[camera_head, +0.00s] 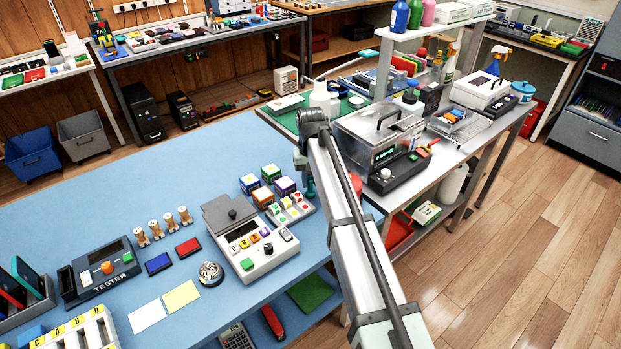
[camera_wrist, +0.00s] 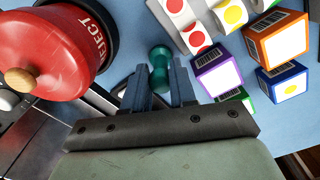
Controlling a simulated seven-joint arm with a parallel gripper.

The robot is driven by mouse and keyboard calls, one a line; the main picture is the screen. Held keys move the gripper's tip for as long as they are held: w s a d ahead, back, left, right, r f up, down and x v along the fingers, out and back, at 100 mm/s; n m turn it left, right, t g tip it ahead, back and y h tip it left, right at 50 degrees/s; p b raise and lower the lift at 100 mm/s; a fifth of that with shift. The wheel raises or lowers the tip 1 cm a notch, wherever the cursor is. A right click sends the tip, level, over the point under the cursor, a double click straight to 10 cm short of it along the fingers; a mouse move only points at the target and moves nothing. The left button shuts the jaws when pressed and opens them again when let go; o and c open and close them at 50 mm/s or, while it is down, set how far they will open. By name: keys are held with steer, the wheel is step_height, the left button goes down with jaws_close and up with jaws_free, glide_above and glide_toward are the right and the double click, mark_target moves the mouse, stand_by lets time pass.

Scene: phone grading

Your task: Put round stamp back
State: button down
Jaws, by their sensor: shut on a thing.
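My gripper (camera_wrist: 160,88) is shut on a dark teal, round-headed thing (camera_wrist: 160,57), apparently the round stamp. It sits between the two blue-grey fingers in the wrist view. In the head view its teal body (camera_head: 310,187) shows below my wrist, at the blue table's right side, next to the sticker holder. I cannot tell whether its lower end touches the table. Several wooden-handled stamps (camera_head: 156,229) stand in a row at the table's middle left. A blue pad (camera_head: 158,263) and a red pad (camera_head: 188,247) lie in front of them.
A red REJECT bin (camera_wrist: 52,45) stands close left of my gripper in the wrist view. Right of it are a sticker-roll holder (camera_wrist: 192,28) and several boxes (camera_wrist: 275,38). A grey device (camera_head: 245,240), tester (camera_head: 100,272) and metal dish (camera_head: 211,273) occupy the table. The table's back is clear.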

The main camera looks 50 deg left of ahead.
mark_target(311, 179)
steer(key=c, duration=0.9)
jaws_free()
step_height(311, 179, up, 12)
steer(key=shift+r, duration=0.15)
